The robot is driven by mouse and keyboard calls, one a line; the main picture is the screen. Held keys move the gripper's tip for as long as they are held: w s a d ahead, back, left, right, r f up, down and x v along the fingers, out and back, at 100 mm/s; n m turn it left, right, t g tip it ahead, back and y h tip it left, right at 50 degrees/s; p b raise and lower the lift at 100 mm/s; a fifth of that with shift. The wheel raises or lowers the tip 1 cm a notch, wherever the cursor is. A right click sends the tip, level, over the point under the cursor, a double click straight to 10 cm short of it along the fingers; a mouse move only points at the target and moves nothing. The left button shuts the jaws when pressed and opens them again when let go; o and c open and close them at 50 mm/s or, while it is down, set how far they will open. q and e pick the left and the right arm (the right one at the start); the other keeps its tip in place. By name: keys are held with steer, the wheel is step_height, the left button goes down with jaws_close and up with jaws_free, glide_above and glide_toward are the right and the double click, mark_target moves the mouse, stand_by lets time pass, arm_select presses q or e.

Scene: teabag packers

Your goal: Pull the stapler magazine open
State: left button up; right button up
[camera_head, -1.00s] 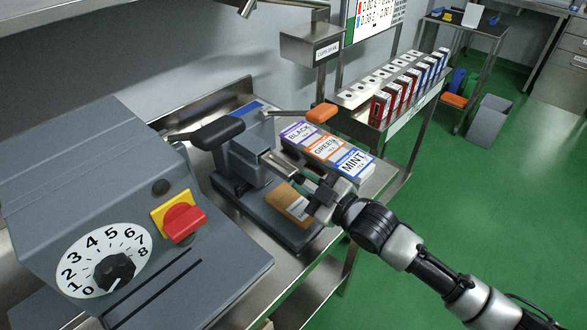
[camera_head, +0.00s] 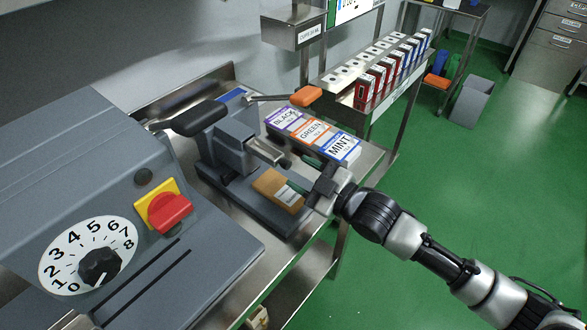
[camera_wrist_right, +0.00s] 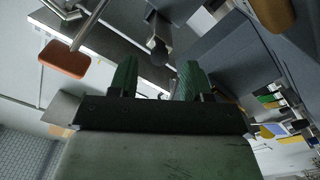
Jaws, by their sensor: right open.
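The grey stapler (camera_head: 236,142) stands on the steel bench, with a black handle on top. Its metal magazine (camera_head: 266,151) sticks out towards the right, with a dark knob (camera_head: 285,162) at its end. My right gripper (camera_head: 304,167) is just right of the knob, apart from it in the head view. In the right wrist view, its green fingers (camera_wrist_right: 156,75) are spread, and a dark knob-ended part (camera_wrist_right: 159,48) shows between and beyond them. Whether they touch it is unclear. A brown carton (camera_head: 277,188) lies on the stapler's base below the magazine. My left gripper is out of view.
A grey machine (camera_head: 75,165) with a dial and red switch fills the left. Tea boxes labelled BLACK, GREEN and MINT (camera_head: 314,135) lie behind my right gripper. An orange-ended lever (camera_head: 305,96) reaches above them. A rack (camera_head: 345,82) holds several small boxes.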

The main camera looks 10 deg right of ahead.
steer(key=b+v, duration=0.1)
steer(key=v, duration=0.6)
steer(key=shift+s+d, duration=0.3)
